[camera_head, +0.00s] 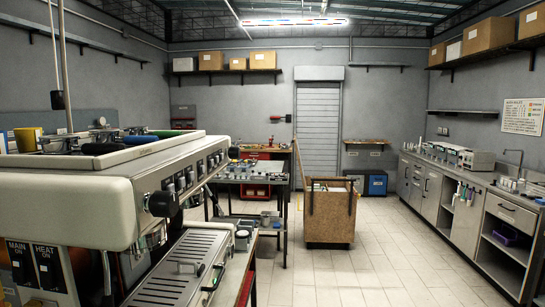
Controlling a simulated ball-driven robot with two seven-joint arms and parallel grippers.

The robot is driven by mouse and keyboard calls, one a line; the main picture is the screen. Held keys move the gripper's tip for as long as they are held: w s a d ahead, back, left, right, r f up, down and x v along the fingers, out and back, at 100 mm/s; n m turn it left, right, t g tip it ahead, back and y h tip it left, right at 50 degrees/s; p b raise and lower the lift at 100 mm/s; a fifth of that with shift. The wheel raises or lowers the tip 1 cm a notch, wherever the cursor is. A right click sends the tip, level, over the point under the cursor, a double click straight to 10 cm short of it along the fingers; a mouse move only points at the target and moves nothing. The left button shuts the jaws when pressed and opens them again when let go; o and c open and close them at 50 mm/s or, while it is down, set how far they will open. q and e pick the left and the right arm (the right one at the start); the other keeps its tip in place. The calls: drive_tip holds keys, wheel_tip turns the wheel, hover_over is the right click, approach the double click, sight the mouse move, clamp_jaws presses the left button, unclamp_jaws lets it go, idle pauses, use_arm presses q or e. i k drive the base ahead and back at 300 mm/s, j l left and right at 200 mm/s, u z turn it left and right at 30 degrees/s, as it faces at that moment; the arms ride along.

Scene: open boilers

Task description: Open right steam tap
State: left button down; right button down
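A large cream espresso machine (90,205) fills the left of the head view, with its front facing right. A round black knob (162,203) sticks out at the near end of its front. A smaller dark knob shape (233,152) shows at the far end of the front; seen from the machine's front, that is its right end. It is too small to tell its setting. A row of dark controls (190,178) lies between them. Neither of my grippers is in view.
A metal drip tray (178,270) juts out below the machine's front. A wooden bin (330,215) stands on the floor at the middle. A workbench (470,205) runs along the right wall. The tiled floor (370,265) between is clear.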

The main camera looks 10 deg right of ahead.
sight(233, 152)
drive_tip(key=l, duration=0.3)
drive_tip(key=i+l, duration=0.15)
drive_tip(key=l, duration=0.2)
drive_tip(key=i+l+z, duration=0.1)
drive_tip(key=l, duration=0.25)
drive_tip(key=i+l, duration=0.25)
drive_tip(key=i+l+z, duration=0.1)
drive_tip(key=l, duration=0.35)
drive_tip(key=i, duration=0.1)
